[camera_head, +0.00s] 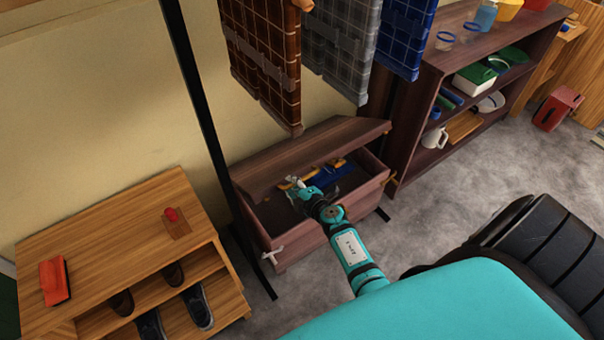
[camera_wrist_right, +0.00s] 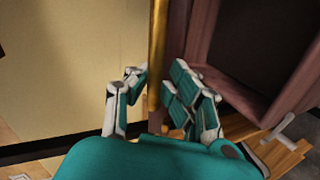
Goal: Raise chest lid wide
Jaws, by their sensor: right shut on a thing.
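The dark wooden chest (camera_head: 285,255) stands against the wall in the head view. Its lid (camera_head: 315,150) is partly raised and tilted, showing a dark inside with blue and yellow items. My right gripper (camera_head: 303,188) is at the front edge of the lid, over the chest opening. In the right wrist view a brass bar handle (camera_wrist_right: 158,40) runs between the fingers of the right gripper (camera_wrist_right: 157,82), which is shut on it. The chest's open box (camera_wrist_right: 225,75) shows at right there. My left gripper is in neither view.
Brown, grey and blue checked cloths (camera_head: 265,60) hang above the lid from a dark frame (camera_head: 195,90). A wooden shoe bench (camera_head: 110,225) stands at left. A dark shelf (camera_head: 445,60) with household items stands close on the right. Grey floor lies in front.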

